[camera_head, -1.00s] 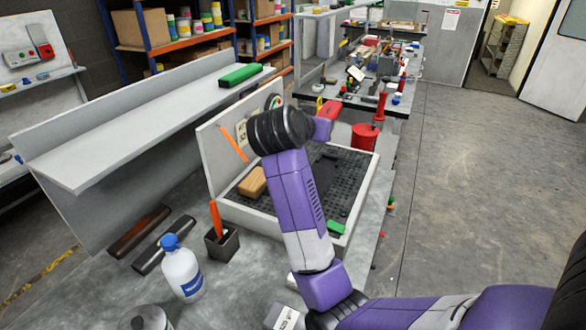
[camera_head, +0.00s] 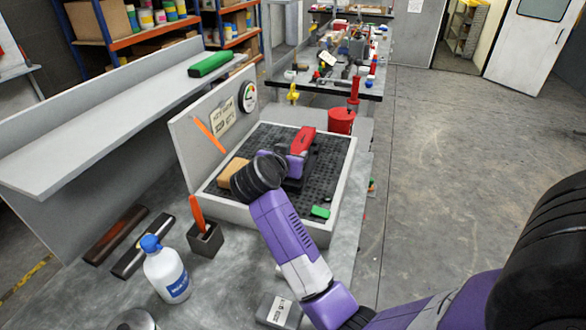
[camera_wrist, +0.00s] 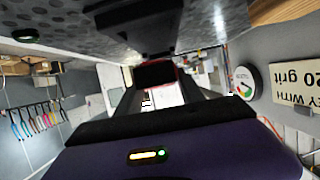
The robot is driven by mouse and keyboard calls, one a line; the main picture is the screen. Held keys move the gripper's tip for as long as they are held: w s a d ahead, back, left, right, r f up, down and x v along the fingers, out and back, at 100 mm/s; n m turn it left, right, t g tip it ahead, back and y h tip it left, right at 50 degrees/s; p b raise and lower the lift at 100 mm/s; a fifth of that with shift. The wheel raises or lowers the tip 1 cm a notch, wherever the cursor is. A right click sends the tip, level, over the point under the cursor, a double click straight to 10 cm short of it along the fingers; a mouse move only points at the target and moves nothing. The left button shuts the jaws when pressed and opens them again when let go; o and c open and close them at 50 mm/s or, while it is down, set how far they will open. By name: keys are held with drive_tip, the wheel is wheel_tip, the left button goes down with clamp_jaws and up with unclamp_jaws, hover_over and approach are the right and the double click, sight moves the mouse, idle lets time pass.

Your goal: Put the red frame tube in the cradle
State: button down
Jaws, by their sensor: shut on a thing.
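The red frame tube (camera_head: 302,139) is at the end of my gripper (camera_head: 296,160), above the black perforated bed of the shallow grey booth tray (camera_head: 343,190). My gripper is shut on it; the fingers are mostly hidden behind my wrist in the head view. A black block-like piece, perhaps the cradle (camera_head: 318,162), stands on the bed close by the tube and is partly covered by my arm. In the wrist view a dark shape rises from the bed (camera_wrist: 80,40) in front of the gripper, with a thin red edge beside it; contact cannot be told.
A wooden block (camera_head: 231,172) and a small green piece (camera_head: 320,212) lie on the bed. An upright panel with a gauge (camera_head: 248,97) borders it at left. A black pot (camera_head: 205,238) and a white bottle (camera_head: 167,272) stand in front.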

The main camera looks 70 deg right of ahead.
drive_tip(key=shift+f, duration=2.3)
drive_tip(key=c, duration=0.7)
unclamp_jaws()
drive_tip(key=shift+f, duration=0.1)
drive_tip(key=shift+b, duration=0.3)
